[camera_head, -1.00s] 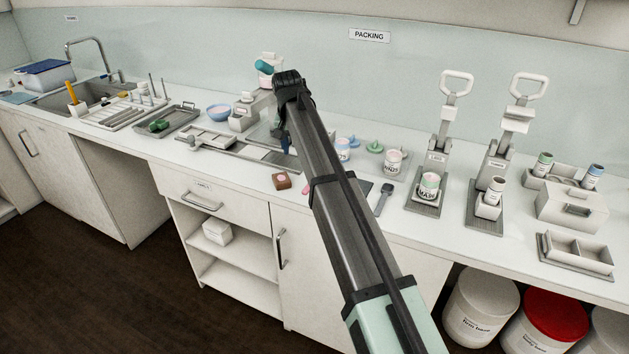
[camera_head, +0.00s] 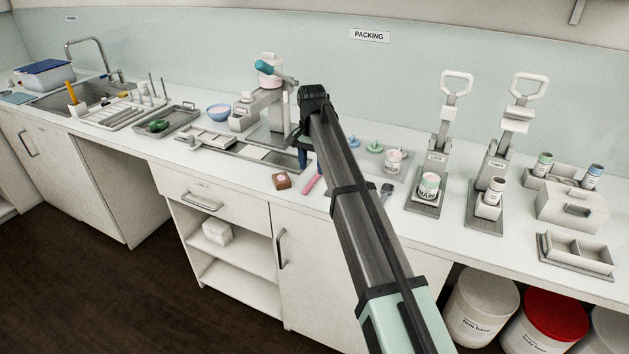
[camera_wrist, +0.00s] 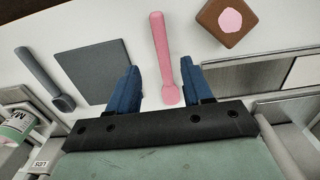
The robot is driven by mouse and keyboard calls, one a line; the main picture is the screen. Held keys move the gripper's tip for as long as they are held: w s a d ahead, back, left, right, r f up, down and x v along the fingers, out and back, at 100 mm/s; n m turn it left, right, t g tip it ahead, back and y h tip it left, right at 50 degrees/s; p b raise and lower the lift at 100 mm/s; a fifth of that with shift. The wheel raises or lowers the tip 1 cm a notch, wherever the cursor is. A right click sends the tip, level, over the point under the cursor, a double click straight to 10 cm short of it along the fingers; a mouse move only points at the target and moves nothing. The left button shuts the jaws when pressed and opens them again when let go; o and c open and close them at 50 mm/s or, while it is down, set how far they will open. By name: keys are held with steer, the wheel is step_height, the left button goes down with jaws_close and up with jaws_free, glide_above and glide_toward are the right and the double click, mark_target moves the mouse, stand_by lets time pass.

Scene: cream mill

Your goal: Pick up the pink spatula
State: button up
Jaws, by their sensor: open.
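The pink spatula (camera_wrist: 162,52) lies on the white counter in the wrist view, its wider end toward my gripper. In the head view the spatula (camera_head: 313,184) shows beside the brown block, with my arm over its right side. My gripper (camera_wrist: 160,80) has blue fingers spread apart, one on each side of the spatula's wide end in the picture. The gripper is open and empty. In the head view the gripper (camera_head: 310,158) hangs over the counter, partly hidden by my arm. I cannot tell the height of the fingers above the spatula.
A brown block with a pink top (camera_wrist: 228,22) lies right of the spatula. A grey square mat (camera_wrist: 93,70) and a grey spatula (camera_wrist: 42,76) lie left. A metal tray (camera_head: 260,158) is close by. Jars and two presses stand to the right.

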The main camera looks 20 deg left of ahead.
mark_target(311, 182)
steer(key=shift+a+f, duration=0.2)
steer(key=shift+f, duration=2.6)
jaws_close()
